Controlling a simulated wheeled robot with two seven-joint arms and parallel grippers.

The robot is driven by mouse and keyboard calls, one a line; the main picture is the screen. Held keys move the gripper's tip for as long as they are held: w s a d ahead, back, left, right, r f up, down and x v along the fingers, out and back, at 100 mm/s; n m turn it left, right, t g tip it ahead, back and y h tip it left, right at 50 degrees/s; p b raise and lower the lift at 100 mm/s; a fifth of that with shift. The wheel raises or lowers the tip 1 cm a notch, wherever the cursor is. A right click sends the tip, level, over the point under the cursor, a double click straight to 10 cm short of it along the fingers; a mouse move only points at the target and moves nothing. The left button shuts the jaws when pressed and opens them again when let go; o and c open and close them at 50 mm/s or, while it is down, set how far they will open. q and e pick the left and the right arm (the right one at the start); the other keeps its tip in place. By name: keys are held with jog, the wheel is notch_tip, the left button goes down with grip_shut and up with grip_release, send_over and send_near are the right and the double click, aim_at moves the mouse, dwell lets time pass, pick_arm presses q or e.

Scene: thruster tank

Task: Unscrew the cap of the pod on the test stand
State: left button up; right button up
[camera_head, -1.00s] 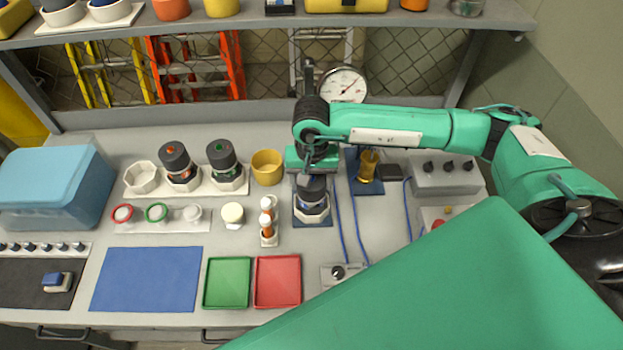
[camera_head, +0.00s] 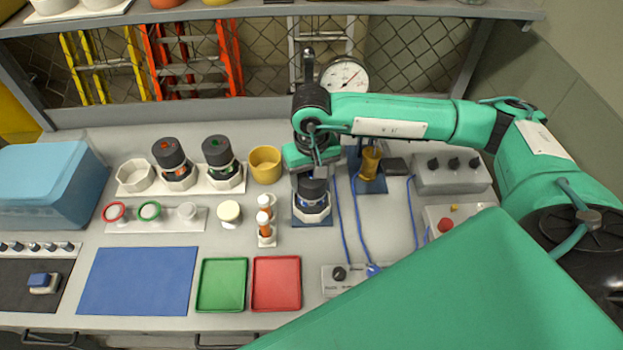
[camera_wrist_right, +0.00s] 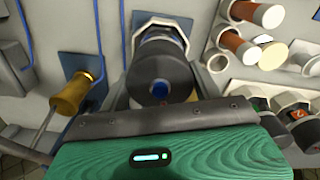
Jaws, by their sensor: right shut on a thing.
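The pod (camera_head: 312,211) stands upright in a pale octagonal holder on the test stand's blue plate (camera_head: 325,221), in the middle of the bench. Its dark round cap (camera_head: 314,189) is on top. My left gripper is not in view.
A brass nozzle (camera_head: 370,162) on a blue plate and a dial gauge (camera_head: 344,76) are close by. Blue cables run right of the pod. A white vial rack (camera_head: 267,241) stands to its left. Two spare pods (camera_head: 176,171) sit in a rack at back left. A blue mat (camera_head: 138,281) is bare.

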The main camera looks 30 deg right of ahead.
jog(key=shift+f+n+b, duration=0.1)
jog(key=shift+n+b, duration=2)
jog(key=shift+b, duration=0.15)
jog(key=shift+n+b, duration=0.7)
jog(key=shift+b, duration=0.05)
jog(key=shift+n+b, duration=0.5)
jog(key=shift+b, duration=0.1)
pick_arm(q)
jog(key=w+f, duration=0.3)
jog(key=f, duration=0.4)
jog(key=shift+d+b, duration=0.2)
jog(key=shift+b, duration=0.25)
pick_arm(e)
jog(key=shift+n, duration=0.4)
pick_arm(q)
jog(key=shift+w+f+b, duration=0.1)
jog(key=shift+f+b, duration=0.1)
jog(key=shift+b, duration=0.1)
pick_arm(e)
jog(key=shift+n, duration=0.3)
jog(key=shift+n+b, duration=0.7)
jog(key=shift+b, duration=0.1)
jog(key=shift+n+b, duration=0.6)
jog(key=shift+b, duration=0.05)
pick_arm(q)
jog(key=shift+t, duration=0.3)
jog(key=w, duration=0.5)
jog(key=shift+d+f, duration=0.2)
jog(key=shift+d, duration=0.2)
